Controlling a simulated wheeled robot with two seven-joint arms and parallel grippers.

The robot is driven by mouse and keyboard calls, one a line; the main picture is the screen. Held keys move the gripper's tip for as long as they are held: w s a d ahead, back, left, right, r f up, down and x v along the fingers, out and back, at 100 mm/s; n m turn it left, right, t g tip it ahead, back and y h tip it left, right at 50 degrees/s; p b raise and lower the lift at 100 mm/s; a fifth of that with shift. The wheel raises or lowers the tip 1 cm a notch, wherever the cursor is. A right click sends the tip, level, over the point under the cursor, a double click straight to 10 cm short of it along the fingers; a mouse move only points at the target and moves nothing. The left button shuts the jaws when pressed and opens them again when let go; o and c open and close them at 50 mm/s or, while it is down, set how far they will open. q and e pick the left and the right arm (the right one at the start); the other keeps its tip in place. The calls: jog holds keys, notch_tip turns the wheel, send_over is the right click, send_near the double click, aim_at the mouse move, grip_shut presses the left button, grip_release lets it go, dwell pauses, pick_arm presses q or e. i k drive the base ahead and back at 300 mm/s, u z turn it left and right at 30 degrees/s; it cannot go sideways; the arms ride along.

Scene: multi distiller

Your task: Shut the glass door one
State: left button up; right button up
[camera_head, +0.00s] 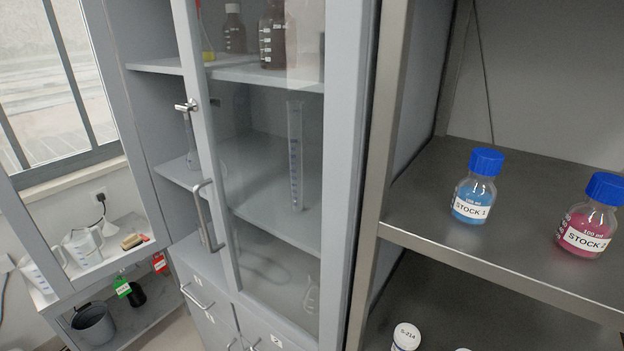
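A tall grey cabinet stands in the middle of the head view. The left half of the cabinet is uncovered. I cannot tell which door is called one.
Brown bottles (272,38) and a measuring cylinder (295,155) stand inside the cabinet. At right, a metal shelf (410,215) holds a blue STOCK 1 bottle (473,198) and a pink STOCK 2 bottle (588,228). Drawers (205,300) lie below the doors.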

aim_at(77, 190)
jog(key=z, duration=1.8)
jog(key=k, duration=2.1)
jog(key=u, duration=1.3)
